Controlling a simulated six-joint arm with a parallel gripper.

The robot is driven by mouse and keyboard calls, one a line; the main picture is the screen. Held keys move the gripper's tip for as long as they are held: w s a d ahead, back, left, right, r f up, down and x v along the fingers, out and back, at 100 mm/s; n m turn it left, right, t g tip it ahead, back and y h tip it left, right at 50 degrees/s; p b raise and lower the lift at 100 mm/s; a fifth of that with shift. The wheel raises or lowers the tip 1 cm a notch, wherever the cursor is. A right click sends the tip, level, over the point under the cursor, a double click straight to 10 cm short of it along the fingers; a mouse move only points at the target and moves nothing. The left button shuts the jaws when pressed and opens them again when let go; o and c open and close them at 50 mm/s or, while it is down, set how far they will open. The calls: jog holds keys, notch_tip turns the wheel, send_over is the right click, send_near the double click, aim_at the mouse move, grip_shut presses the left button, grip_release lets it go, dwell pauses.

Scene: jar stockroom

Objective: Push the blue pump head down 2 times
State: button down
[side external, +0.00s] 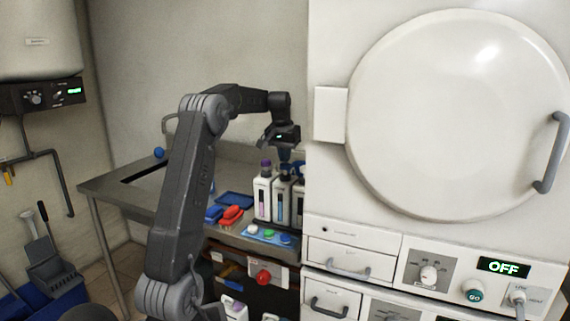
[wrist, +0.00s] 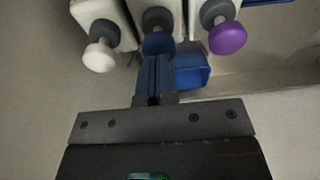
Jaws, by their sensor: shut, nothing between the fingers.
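The blue pump head (wrist: 157,42) sits on the middle of three pump bottles in the wrist view, between a white pump head (wrist: 98,57) and a purple pump head (wrist: 228,38). My gripper (wrist: 154,62) is shut and empty. Its fingertips overlap the near edge of the blue head in that view; whether they touch it I cannot tell. In the side view my gripper (side external: 285,156) points down just above the middle bottle (side external: 282,203). The blue head is mostly hidden there. The purple-topped bottle (side external: 263,198) stands to its left.
The big white machine (side external: 325,180) stands close on the right and partly hides the third bottle. In front of the bottles is a panel with coloured buttons (side external: 253,229). Red and blue items (side external: 232,216) and a blue tray (side external: 235,200) lie left on the steel counter (side external: 120,183).

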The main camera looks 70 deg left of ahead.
jog(key=shift+f, duration=1.05)
jog(key=shift+r, duration=1.85)
jog(key=shift+r, duration=0.1)
notch_tip(320, 180, up, 6)
jog(key=shift+f, duration=0.1)
